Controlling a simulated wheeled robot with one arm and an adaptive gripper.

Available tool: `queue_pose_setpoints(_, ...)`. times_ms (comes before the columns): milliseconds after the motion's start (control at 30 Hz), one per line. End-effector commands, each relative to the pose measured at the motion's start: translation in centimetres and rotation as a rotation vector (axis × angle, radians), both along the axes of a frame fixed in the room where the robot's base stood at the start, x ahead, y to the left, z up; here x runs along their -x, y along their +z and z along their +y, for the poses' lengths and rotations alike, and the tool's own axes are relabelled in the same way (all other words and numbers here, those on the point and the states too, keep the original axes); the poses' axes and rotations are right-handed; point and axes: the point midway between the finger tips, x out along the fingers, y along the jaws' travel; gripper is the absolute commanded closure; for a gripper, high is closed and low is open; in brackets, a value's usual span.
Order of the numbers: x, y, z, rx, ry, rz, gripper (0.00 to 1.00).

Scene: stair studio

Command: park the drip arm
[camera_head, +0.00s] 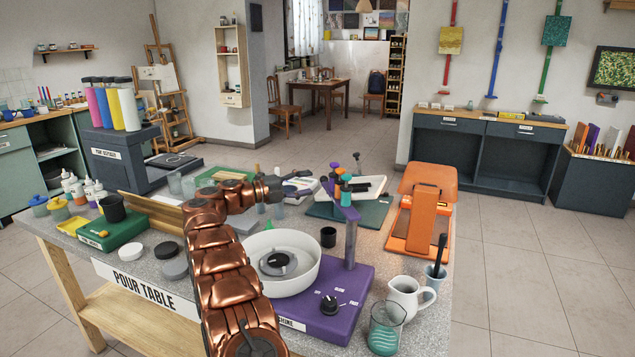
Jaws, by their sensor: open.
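A purple spin machine (352,296) stands at the front right of the pour table, with a white round bowl (308,284) on it and a dark hub in the bowl. The drip arm (339,207) is purple. My copper arm crosses the bowl's left side. My gripper (277,188) is beyond the bowl, left of the drip arm and apart from it in the picture. It is small and open, with no held object visible.
A dial (329,305) is on the machine's front. A white pitcher (406,297) and a glass (385,329) stand close at its right. An orange stand (421,215) is behind them. A black cup (328,237) stands behind the bowl. Bottles and trays crowd the back.

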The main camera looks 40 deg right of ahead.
Motion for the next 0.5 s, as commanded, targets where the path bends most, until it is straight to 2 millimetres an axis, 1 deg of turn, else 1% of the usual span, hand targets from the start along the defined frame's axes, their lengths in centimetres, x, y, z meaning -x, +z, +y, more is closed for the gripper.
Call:
queue_pose_setpoints(33,-0.5,0.0,1.0,0.001,0.004,-0.001,0.5)
queue_pose_setpoints(100,-1.0,0.0,2.2,0.003,0.004,-0.001,0.5)
queue_pose_setpoints(200,-1.4,0.0,3.6,0.003,0.001,-0.001,0.5)
queue_pose_setpoints(333,-1.8,0.0,4.6,0.0,0.0,0.0,0.5)
queue_pose_setpoints(500,-1.8,0.0,4.8,0.0,0.0,0.0,0.5)
